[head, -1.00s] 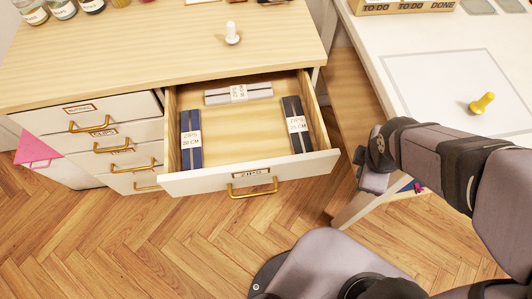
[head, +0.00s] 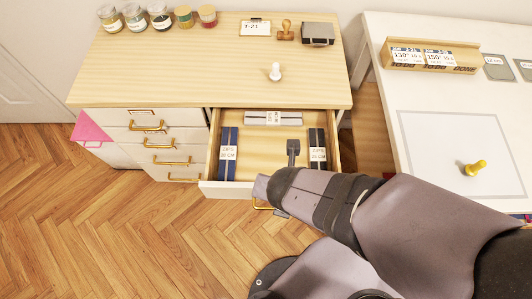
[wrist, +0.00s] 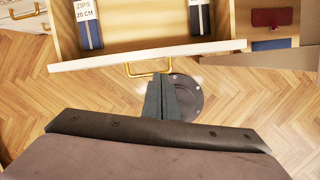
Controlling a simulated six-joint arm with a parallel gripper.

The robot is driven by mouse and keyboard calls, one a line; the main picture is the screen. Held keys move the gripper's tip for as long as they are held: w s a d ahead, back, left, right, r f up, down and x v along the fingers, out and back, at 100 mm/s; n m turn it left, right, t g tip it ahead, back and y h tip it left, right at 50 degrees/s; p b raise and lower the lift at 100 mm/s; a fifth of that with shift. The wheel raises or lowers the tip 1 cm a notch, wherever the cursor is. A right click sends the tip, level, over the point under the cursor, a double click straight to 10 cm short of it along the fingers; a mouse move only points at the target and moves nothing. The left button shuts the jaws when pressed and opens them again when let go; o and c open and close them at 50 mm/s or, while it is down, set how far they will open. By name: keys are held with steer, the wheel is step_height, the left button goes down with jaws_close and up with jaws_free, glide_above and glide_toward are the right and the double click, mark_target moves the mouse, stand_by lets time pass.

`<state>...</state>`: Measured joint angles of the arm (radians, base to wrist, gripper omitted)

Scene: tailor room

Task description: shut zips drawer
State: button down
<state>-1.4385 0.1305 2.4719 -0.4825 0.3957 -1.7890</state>
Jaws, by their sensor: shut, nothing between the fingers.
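The zips drawer (head: 222,189) is the top drawer on the right of the wooden-topped cabinet, and it is pulled out. Its white front and brass handle (wrist: 150,69) show in the wrist view. In the head view my arm covers the right part of the front and most of the handle. Inside lie a blue zip pack (head: 228,155), a grey pack (head: 273,118) and a dark pack (head: 317,150). My gripper (wrist: 168,82) is shut and empty, just outside the drawer front beside the handle. I cannot tell whether it touches.
A stack of shut drawers (head: 160,142) stands to the left. The floor (head: 120,220) in front is clear.

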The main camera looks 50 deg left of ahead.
steer(key=s+n, duration=0.3)
steer(key=s, duration=0.4)
steer(key=b, duration=0.3)
glide_toward(264, 207)
steer(key=x, duration=0.4)
steer(key=w+x, duration=0.1)
steer(key=shift+a+f, duration=0.2)
steer(key=shift+a, duration=0.25)
steer(key=shift+w+a+f, duration=0.1)
steer(key=shift+w+a, duration=0.3)
